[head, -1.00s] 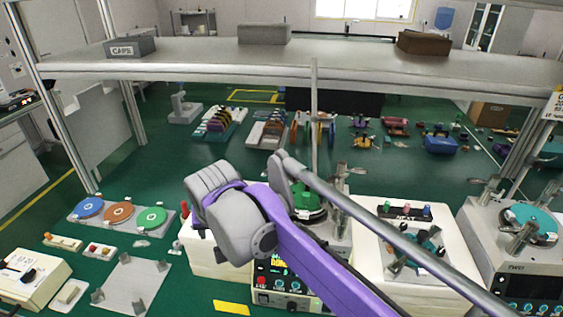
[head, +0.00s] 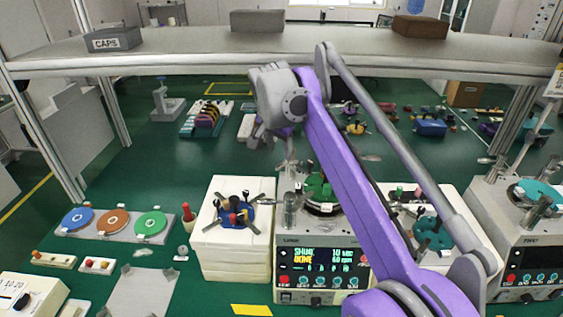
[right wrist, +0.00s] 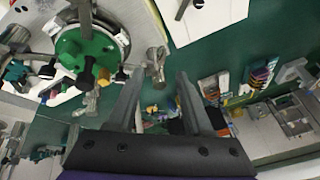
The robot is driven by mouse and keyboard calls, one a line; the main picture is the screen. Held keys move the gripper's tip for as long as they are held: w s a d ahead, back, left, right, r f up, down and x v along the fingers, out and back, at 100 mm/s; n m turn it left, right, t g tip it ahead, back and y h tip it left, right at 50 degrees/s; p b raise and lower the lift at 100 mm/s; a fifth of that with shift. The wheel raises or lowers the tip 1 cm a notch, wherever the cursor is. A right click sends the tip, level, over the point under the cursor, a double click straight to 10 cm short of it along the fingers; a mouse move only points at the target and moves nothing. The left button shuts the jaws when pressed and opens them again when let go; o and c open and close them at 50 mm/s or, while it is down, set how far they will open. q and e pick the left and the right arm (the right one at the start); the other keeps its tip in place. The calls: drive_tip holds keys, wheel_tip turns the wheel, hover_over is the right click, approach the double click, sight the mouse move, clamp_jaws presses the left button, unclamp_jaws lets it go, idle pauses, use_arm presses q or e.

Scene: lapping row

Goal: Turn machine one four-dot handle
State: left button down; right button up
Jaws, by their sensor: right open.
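The middle lapping machine (head: 322,255) has a lit panel, a row of knobs and a green round plate (head: 318,187) on top. The right wrist view shows a green plate with dark-knobbed handles (right wrist: 88,50) at upper left. No dots can be made out, so I cannot tell which handle is the four-dot one. My right gripper (head: 264,134) hangs above and behind the machine area, partly hidden by its own wrist. In the right wrist view its fingers (right wrist: 160,78) are apart and empty, to the right of the plate. My left gripper is out of view.
A white block (head: 237,240) with a blue plate and knobs stands left of the middle machine. Another machine (head: 530,245), apparently labelled TWO, stands at right. A tray (head: 175,236) of coloured discs lies at left. A shelf (head: 190,55) spans above.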

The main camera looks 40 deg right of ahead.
sight(280, 164)
drive_tip(key=x, duration=0.6)
drive_tip(key=shift+w+f, duration=0.15)
drive_tip(key=shift+f, duration=0.25)
clamp_jaws()
idle(1.0)
